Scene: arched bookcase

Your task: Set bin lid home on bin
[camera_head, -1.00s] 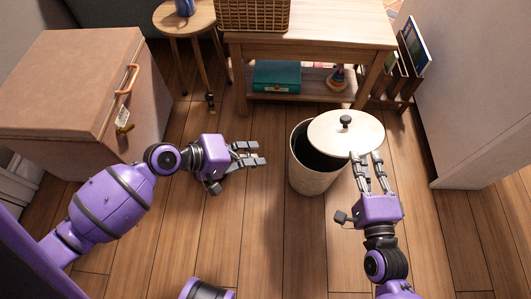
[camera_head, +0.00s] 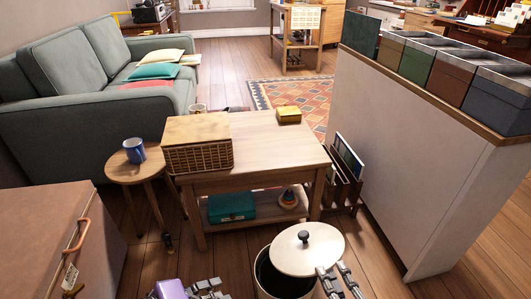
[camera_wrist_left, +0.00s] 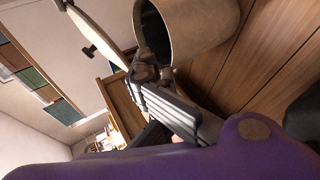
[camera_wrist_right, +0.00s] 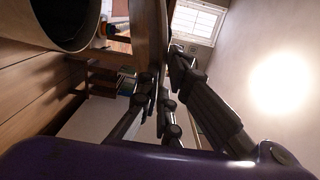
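The round cream bin lid (camera_head: 290,256), with a dark knob, sits off-centre over the bin (camera_head: 263,284), shifted to the right; part of the dark mouth is uncovered. In the left wrist view the lid (camera_wrist_left: 88,22) looks tilted against the mouth of the bin (camera_wrist_left: 205,30). The bin also shows in the right wrist view (camera_wrist_right: 50,42).
A wooden table (camera_head: 270,150) with a wicker basket (camera_head: 198,155) stands behind the bin. A round stool (camera_head: 125,170) and a tan chest (camera_head: 40,230) are at left. A white partition (camera_head: 400,160) and a magazine rack (camera_head: 343,190) are at right.

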